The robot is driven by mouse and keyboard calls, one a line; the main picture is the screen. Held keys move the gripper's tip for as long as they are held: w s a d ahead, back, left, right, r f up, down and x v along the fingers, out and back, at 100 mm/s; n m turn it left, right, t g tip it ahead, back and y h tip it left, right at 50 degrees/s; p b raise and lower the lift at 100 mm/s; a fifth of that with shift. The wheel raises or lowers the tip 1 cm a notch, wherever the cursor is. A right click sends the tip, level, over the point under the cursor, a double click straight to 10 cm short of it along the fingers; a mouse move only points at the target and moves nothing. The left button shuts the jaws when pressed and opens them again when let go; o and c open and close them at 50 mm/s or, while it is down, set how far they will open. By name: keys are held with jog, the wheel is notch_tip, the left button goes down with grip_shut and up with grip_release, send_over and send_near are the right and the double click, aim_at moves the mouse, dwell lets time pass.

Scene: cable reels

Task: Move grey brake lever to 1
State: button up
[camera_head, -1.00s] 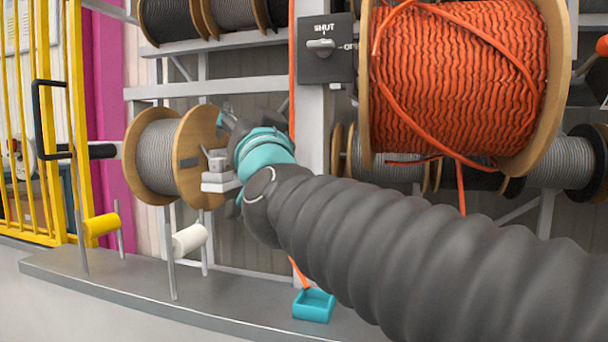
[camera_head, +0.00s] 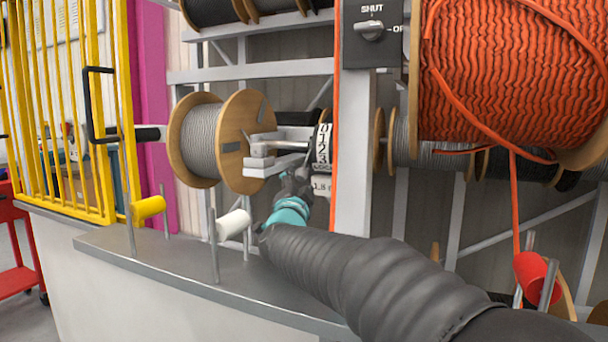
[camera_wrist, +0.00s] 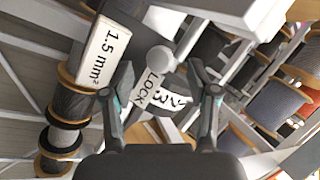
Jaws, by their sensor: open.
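In the wrist view a light grey round knob (camera_wrist: 160,58), seemingly the end of the grey brake lever, sits between the fingertips of my gripper (camera_wrist: 160,78). My gripper is open, one finger on each side; I cannot tell whether either touches it. A white curved scale (camera_wrist: 150,90) reading LOCK and 3 lies behind the knob. In the head view the scale (camera_head: 322,142) shows 0, 1, 2, 3, and my gripper (camera_head: 298,180) is just below it. The lever is hard to make out there, so its exact setting cannot be told.
A wooden reel of grey cable (camera_head: 205,140) stands left of the scale, with a pale block (camera_head: 272,158) beside it. A white 1.5 mm² label (camera_wrist: 97,52) is left of my fingers. A rack post (camera_head: 350,160) stands close on the right, and a metal ledge (camera_head: 160,260) runs below.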

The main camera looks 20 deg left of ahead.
aim_at(300, 178)
jog(key=shift+p+x, duration=0.3)
jog(key=shift+x, duration=2)
grip_shut()
